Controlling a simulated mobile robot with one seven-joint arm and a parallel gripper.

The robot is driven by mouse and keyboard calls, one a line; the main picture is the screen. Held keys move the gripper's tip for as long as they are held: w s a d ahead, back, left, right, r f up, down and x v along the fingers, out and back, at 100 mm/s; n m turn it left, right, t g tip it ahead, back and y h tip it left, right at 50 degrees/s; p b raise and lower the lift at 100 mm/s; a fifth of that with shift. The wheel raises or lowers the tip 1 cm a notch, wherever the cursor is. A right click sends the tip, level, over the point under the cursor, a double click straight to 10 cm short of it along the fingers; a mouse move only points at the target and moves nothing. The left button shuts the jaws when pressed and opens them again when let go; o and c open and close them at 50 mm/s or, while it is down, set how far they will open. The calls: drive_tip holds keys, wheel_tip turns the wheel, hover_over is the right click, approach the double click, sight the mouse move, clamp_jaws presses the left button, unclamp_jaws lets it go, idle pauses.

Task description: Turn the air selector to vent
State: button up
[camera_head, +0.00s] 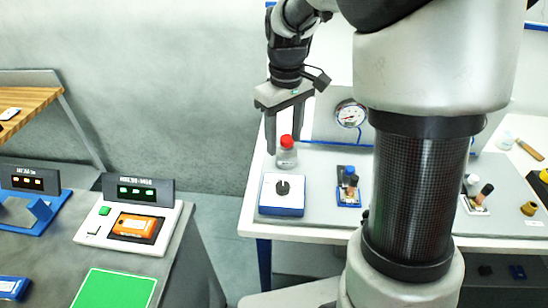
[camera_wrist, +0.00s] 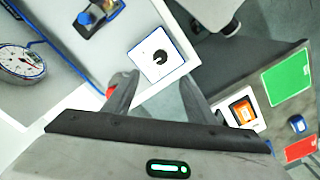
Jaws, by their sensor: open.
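The likely air selector is a black knob (camera_head: 283,187) on a white-topped blue box (camera_head: 281,208) at the table's front left corner. In the wrist view the knob (camera_wrist: 159,58) is seen from above on its white plate. No markings are readable, so I cannot tell its setting. My gripper (camera_head: 284,138) is open with its fingers pointing down, above and behind the box. In the wrist view its fingers (camera_wrist: 159,82) are spread with nothing held, and the knob shows beyond them. The fingers appear clear of the knob.
A red-capped bottle (camera_head: 287,153) stands just behind the box, close to my fingers and partly hidden in the wrist view. A blue-based fitting (camera_head: 348,187) is to the right. A round gauge (camera_head: 350,114) is at the back. Left, a separate bench holds an orange device (camera_head: 134,227).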

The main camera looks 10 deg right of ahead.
sight(283, 185)
wheel_tip(283, 185, down, 16)
drive_tip(key=shift+f, duration=0.15)
idle(0.3)
drive_tip(key=c, duration=1)
drive_tip(key=shift+c, duration=0.2)
drive_tip(key=shift+m, duration=0.4)
drive_tip(key=m+b, duration=0.1)
drive_tip(key=m, duration=0.2)
drive_tip(key=shift+m, duration=2.5)
